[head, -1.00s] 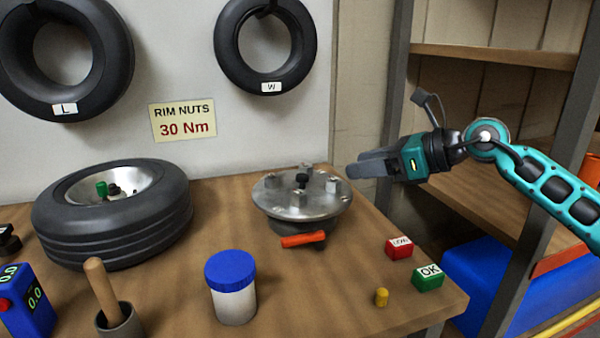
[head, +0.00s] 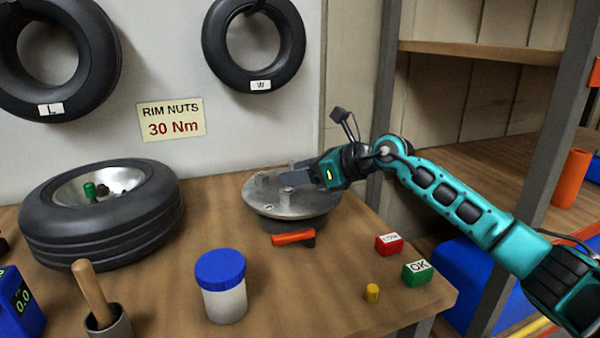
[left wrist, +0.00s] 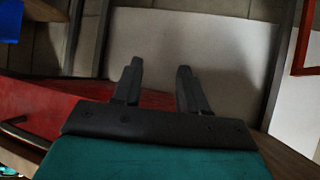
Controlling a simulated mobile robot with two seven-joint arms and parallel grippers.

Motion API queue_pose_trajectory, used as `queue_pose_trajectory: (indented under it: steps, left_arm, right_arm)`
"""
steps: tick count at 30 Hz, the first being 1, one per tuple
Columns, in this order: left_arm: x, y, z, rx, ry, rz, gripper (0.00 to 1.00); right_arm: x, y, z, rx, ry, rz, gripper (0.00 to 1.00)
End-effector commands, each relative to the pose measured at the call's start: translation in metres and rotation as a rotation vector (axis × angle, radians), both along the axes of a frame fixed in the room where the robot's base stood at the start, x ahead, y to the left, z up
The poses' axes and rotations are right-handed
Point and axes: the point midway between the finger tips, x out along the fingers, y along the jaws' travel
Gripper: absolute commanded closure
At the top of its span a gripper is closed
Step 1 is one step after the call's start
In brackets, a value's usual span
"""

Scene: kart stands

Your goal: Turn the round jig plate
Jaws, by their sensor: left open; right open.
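The round jig plate (head: 262,203) is a grey metal disc on a dark base on the wooden bench, with studs on top. An orange-handled lever (head: 293,237) sticks out at its front. My right gripper (head: 290,180) comes in from the right, its fingers over the plate's upper right part. The fingers hide the centre knob and some studs; I cannot tell whether they touch anything. My left gripper (left wrist: 157,85) is open and empty in the left wrist view, apart from the plate, which does not show there.
A tyre on a rim (head: 105,225) lies left of the plate. A blue-lidded jar (head: 222,290), a red block (head: 389,243), a green OK block (head: 417,273) and a small yellow piece (head: 371,293) stand in front. A shelf post (head: 388,110) rises behind my right arm.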

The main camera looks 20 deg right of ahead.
Motion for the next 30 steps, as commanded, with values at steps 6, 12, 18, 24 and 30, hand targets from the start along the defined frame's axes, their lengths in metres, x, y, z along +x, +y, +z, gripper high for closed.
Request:
queue_pose_trajectory:
  steps: [6, 12, 18, 24, 30]
  left_arm:
    - [0.0001, 0.0004, 0.0, 0.001, 0.0, 0.0, 0.57]
    - [0.0002, 0.0005, 0.0001, 0.001, 0.0, 0.0, 0.57]
    - [0.0003, 0.0003, 0.0002, 0.0, -0.001, 0.001, 0.57]
    - [0.0007, -0.0008, 0.0006, -0.005, -0.001, 0.004, 0.57]
    - [0.001, -0.0019, 0.0011, -0.009, -0.001, 0.007, 0.57]
  right_arm:
    - [-0.0001, -0.0001, 0.0002, 0.0, 0.0, 0.0, 0.57]
    - [-0.0002, -0.0002, 0.0002, 0.0, 0.0, 0.0, 0.76]
    - [-0.0003, -0.0003, 0.0002, 0.001, 0.001, 0.0, 0.95]
    - [-0.0003, -0.0003, 0.0002, 0.001, 0.001, 0.0, 1.0]
    - [-0.0003, -0.0003, 0.0001, 0.001, 0.001, 0.0, 1.0]
